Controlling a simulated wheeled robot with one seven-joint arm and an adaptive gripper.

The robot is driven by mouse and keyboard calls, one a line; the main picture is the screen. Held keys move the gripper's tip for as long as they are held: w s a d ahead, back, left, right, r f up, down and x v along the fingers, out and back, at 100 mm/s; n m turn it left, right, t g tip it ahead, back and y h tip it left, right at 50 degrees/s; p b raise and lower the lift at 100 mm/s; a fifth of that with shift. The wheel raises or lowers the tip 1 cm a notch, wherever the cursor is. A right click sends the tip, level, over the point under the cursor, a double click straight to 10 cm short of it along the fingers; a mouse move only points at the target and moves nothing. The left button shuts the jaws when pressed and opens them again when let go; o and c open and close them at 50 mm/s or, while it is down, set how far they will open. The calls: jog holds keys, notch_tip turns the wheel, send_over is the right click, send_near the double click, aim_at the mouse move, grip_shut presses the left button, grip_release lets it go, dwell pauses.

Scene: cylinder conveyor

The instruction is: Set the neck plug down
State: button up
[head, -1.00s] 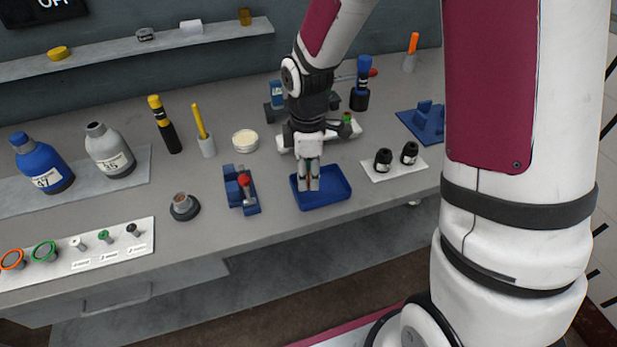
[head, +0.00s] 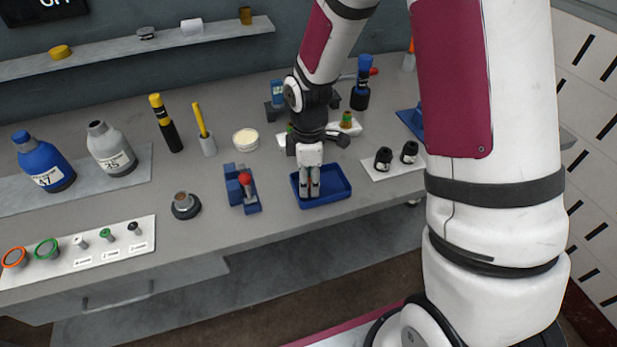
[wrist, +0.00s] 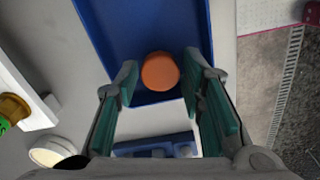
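The neck plug appears as an orange round piece (wrist: 160,71) in the wrist view, over the floor of the blue tray (wrist: 112,30). The tray also shows in the head view (head: 341,190), on the bench near its front edge. My gripper (wrist: 160,75) is open, with its two green-padded fingers on either side of the plug and a narrow gap showing beside it. In the head view my gripper (head: 310,192) points down into the left part of the tray. The plug's underside is hidden, so its contact with the tray floor cannot be seen.
A blue fixture with a red knob (head: 246,180) stands left of the tray. A white plate with two black bottles (head: 399,168) is to the right. A round pale dish (head: 245,140) and a grey pot with a yellow stick (head: 207,146) stand behind.

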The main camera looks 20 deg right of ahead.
aim_at(309, 182)
jog(key=shift+r, duration=0.1)
jog(key=s+d+r+m+t, duration=0.1)
jog(key=s+r+m, duration=0.25)
jog(key=r, duration=0.75)
jog(key=s+r+m+t, duration=0.15)
jog(key=s+r, duration=0.25)
jog(key=r, duration=0.7)
jog(key=s+r+m+t, duration=0.1)
jog(key=s+r+m, duration=0.1)
jog(key=s+m, duration=0.3)
jog(key=s+d+r+m+t, duration=0.1)
jog(key=s+r+m, duration=0.2)
jog(key=s+m, duration=0.2)
jog(key=s, duration=0.2)
jog(key=shift+s+d+r+t, duration=0.2)
jog(key=shift+s+d+t, duration=0.05)
jog(key=shift+s+t, duration=0.1)
